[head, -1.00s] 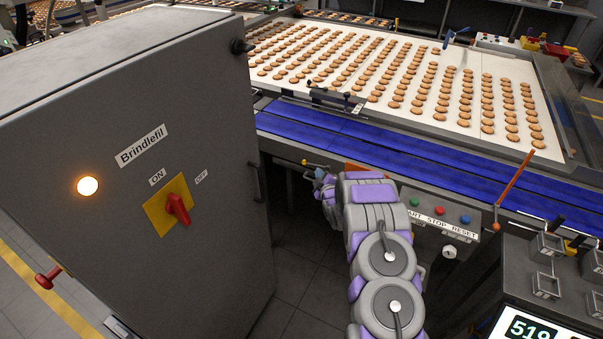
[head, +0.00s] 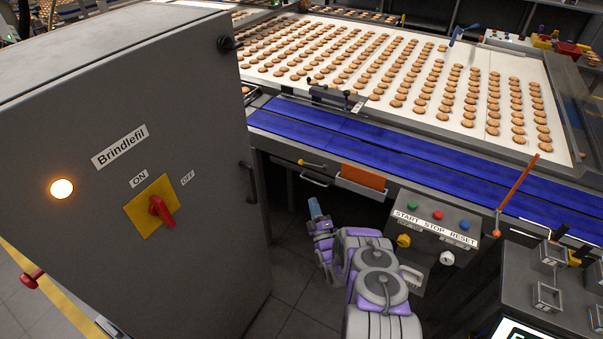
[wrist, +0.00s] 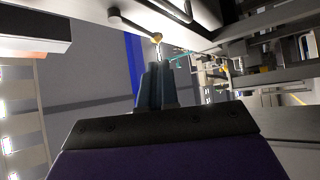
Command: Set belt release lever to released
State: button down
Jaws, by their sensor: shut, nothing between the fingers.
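A small lever with a yellow knob (head: 301,162) and a thin rod lies nearly level on the front frame below the blue belt (head: 370,142). A longer orange-red lever (head: 518,190) stands tilted to the right at the belt's front edge. No readable label shows which is the belt release lever. My gripper (head: 314,207) is shut and empty, with blue fingertips pointing up, below and apart from the yellow-knobbed lever. In the wrist view, the shut fingers (wrist: 155,85) point toward a yellow-tipped part (wrist: 157,38), with a gap that is hard to judge.
A grey Brindlefil cabinet (head: 110,230) with a red rotary switch (head: 162,211) stands at left. A START STOP RESET panel (head: 432,226) is right of my arm. Biscuits lie on the white bed (head: 545,110) behind the belt. Dark floor shows between cabinet and arm.

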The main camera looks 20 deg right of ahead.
aim_at(312, 165)
jog(key=shift+s+a+f, duration=0.1)
jog(key=shift+s+a, duration=0.1)
jog(key=shift+a, duration=0.15)
jog(key=shift+w, duration=0.15)
jog(key=b+x, duration=0.3)
jog(key=x, duration=1)
jog(key=shift+w+d+r+b, duration=0.15)
jog(key=shift+w+r+b, duration=0.1)
jog(key=shift+r+b, duration=0.15)
dwell(0.4)
